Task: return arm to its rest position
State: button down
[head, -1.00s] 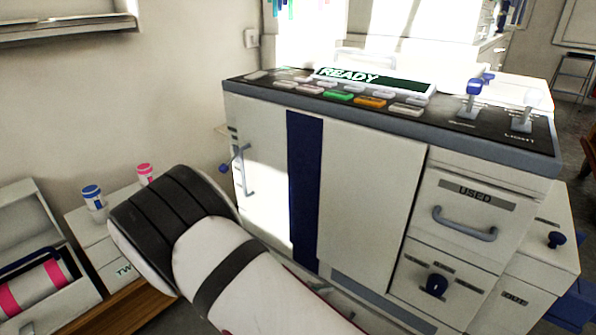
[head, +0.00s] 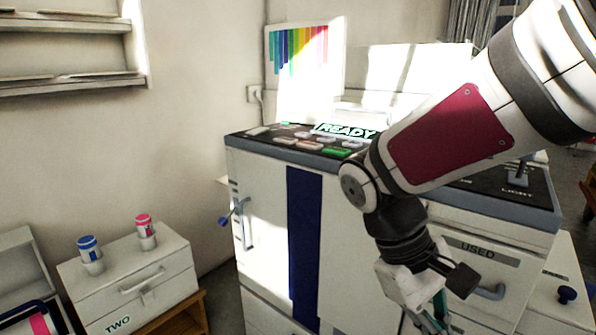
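My arm reaches in from the upper right of the head view and bends down in front of the white machine (head: 265,190). My gripper (head: 436,312) hangs from the wrist, pointing down, in front of the machine's right part near the USED drawer (head: 500,265). Its fingers are partly cut off by the bottom edge. I cannot tell whether they are open or shut, and no held thing is clear.
The machine's panel shows a READY display (head: 345,130), partly behind my arm. A handle (head: 240,220) sits on its left door. At left, a drawer unit marked TWO (head: 160,265) carries a blue canister (head: 88,250) and a pink canister (head: 144,226). Shelves (head: 70,85) hang upper left.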

jog(key=s+r+m+t+y, duration=0.3)
jog(key=s+m+y, duration=0.25)
jog(key=s, duration=1.05)
notch_tip(320, 180, up, 32)
jog(key=t+p, duration=0.4)
jog(key=p, duration=2.6)
jog(key=shift+w+d, duration=0.15)
